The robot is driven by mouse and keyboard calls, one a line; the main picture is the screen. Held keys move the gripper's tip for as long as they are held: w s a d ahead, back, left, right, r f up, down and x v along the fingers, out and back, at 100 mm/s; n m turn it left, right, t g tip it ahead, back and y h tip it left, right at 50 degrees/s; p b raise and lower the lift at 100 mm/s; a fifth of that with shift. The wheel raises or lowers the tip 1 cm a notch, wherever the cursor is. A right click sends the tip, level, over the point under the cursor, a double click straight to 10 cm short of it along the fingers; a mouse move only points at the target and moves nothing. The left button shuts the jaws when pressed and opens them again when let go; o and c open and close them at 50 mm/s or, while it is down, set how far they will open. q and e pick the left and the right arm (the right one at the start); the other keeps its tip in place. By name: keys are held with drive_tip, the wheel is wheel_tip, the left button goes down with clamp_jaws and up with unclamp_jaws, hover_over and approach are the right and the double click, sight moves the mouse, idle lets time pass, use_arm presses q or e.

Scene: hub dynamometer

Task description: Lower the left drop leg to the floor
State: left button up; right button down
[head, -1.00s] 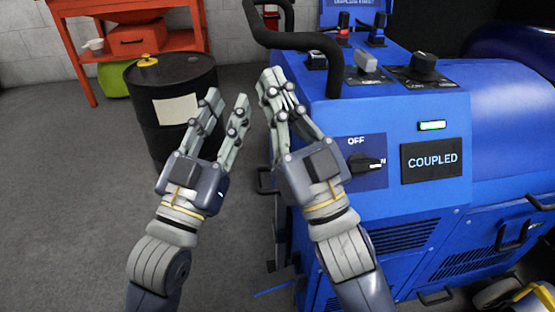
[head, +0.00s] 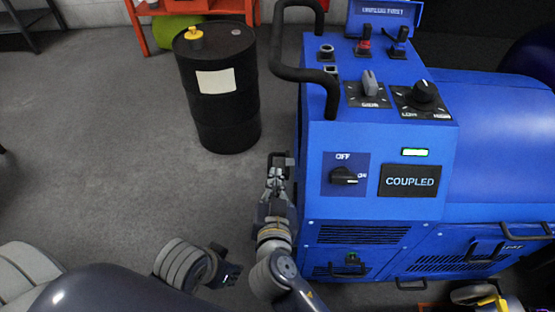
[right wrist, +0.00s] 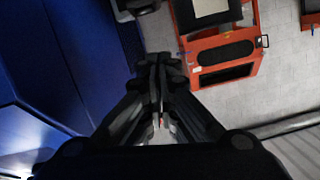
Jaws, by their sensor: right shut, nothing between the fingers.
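The blue dynamometer cabinet (head: 385,145) fills the right of the head view. The leg itself is not clearly visible.
A black drum (head: 218,95) with a yellow cap stands left of the cabinet. An orange cart (right wrist: 225,55) shows in the right wrist view. A black bent handlebar (head: 305,73) juts from the cabinet's upper left. Grey floor (head: 110,140) is open on the left.

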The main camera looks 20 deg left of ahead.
use_arm(q)
drive_tip(key=shift+s, duration=0.1)
use_arm(e)
drive_tip(key=shift+f, duration=0.1)
drive_tip(key=b+x, duration=0.1)
drive_tip(key=x, duration=0.9)
drive_tip(key=shift+b, duration=0.35)
drive_tip(key=f, duration=0.1)
drive_tip(key=f+b, duration=0.1)
drive_tip(key=shift+a+f, duration=0.25)
drive_tip(key=shift+f, duration=0.1)
drive_tip(key=shift+s+a+f, duration=0.1)
drive_tip(key=shift+f, duration=0.15)
use_arm(q)
drive_tip(key=shift+w+d+f+t, duration=0.2)
drive_tip(key=shift+w+t, duration=0.15)
drive_tip(key=shift+w, duration=0.35)
drive_tip(key=shift+w+d+f+t, duration=0.15)
drive_tip(key=shift+w+t, duration=0.2)
drive_tip(key=shift+w, duration=0.35)
use_arm(e)
drive_tip(key=shift+f, duration=0.35)
